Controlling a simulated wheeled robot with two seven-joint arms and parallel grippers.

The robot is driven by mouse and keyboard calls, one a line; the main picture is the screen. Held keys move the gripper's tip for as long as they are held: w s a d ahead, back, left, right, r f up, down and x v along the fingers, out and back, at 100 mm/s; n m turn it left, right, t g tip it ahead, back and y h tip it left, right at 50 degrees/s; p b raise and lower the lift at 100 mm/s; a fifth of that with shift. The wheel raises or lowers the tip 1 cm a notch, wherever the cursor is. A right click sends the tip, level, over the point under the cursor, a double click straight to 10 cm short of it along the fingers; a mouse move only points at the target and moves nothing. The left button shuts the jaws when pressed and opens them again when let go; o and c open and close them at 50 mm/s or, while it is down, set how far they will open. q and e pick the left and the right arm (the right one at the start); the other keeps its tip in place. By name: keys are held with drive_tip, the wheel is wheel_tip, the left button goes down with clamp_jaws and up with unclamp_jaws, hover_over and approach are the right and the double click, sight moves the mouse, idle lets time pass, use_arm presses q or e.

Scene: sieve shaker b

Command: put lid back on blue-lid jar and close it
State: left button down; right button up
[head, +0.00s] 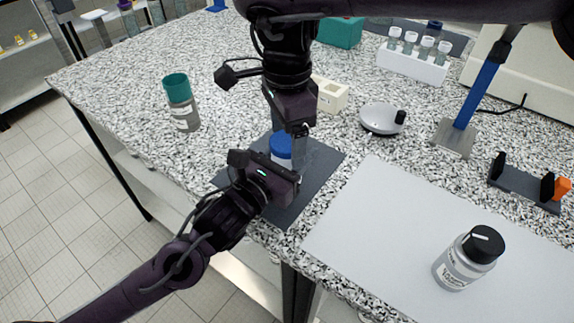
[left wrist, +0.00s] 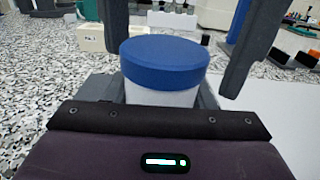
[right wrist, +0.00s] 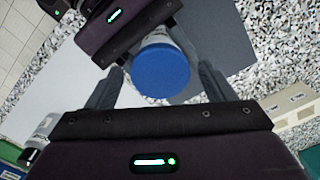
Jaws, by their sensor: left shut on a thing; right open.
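The blue lid (head: 281,143) sits on top of the pale jar body (left wrist: 160,97), and it looks level in the left wrist view (left wrist: 165,62). I cannot tell whether it is screwed tight. My left gripper (head: 284,166) comes in from the side, low down, and is shut on the jar body below the lid. My right gripper (right wrist: 160,85) points down from above, open. Its fingers are on either side of the blue lid (right wrist: 161,72), with visible gaps between them and the lid. The jar stands over a dark mat (head: 323,162); its base is hidden.
A teal-lidded jar (head: 181,104) stands at left. A black-lidded jar (head: 462,262) stands on a pale board (head: 385,235) at right. Behind are a cream block (head: 330,95), a round white device (head: 380,119) and a tube rack (head: 412,68). The speckled bench is clear at front left.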

wheel_tip(320, 180, up, 4)
drive_tip(key=shift+r, duration=0.1)
drive_tip(key=shift+c, duration=0.4)
wheel_tip(320, 180, up, 3)
drive_tip(key=shift+f+n, duration=0.15)
drive_tip(key=shift+n, duration=0.55)
drive_tip(key=shift+r+n, duration=0.3)
drive_tip(key=shift+r, duration=0.1)
drive_tip(key=shift+f, duration=0.15)
drive_tip(key=shift+f, duration=3.95)
drive_tip(key=shift+c, duration=0.2)
